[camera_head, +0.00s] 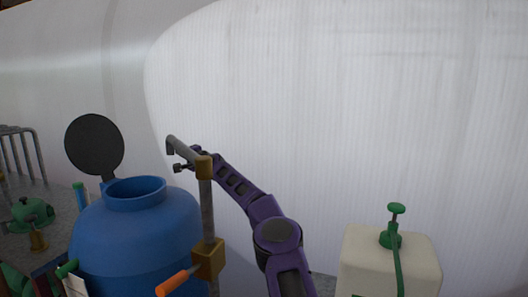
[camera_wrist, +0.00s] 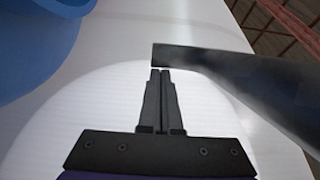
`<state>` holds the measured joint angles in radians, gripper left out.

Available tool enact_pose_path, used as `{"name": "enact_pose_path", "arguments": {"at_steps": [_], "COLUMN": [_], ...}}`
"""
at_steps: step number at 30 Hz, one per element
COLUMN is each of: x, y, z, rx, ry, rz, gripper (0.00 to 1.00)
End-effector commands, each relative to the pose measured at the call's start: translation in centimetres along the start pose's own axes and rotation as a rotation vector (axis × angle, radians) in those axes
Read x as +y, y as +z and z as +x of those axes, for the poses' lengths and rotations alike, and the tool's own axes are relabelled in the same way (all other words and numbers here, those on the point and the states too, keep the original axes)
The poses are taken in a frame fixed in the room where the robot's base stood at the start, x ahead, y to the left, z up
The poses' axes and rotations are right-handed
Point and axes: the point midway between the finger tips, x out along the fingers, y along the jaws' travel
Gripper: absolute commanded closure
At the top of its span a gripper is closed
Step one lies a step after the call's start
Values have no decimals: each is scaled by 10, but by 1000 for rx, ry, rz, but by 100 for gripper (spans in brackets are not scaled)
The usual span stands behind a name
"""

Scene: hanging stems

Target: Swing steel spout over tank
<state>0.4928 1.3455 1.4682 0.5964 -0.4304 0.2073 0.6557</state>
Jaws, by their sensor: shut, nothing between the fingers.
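The steel spout (camera_head: 186,146) is a grey pipe on a post with brass fittings. Its bent-down end is above and just right of the tank mouth in the head view; depth is hard to judge. The blue tank (camera_head: 140,240) stands below with its round mouth open. My gripper (camera_head: 178,167) is shut and empty, just under the spout's end. In the wrist view the fingertips (camera_wrist: 160,72) are just below the end of the dark spout (camera_wrist: 240,78); I cannot tell whether they touch. The blue tank (camera_wrist: 35,40) fills the upper left there.
A round black disc (camera_head: 94,145) stands behind the tank. An orange handle (camera_head: 178,281) sticks out low on the post. A cream container (camera_head: 390,265) with a green pump stands at the right. A large white curved wall (camera_head: 340,110) fills the background.

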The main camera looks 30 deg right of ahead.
Motion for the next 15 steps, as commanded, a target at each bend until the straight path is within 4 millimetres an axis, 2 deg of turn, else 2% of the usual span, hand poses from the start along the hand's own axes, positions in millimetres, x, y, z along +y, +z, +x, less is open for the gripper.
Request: {"name": "enact_pose_path", "arguments": {"at_steps": [7, 15], "x": [0, 0], "y": [29, 44], "z": [8, 10], "rx": [-85, -132], "ry": [0, 1], "rz": [2, 2], "gripper": [100, 100]}}
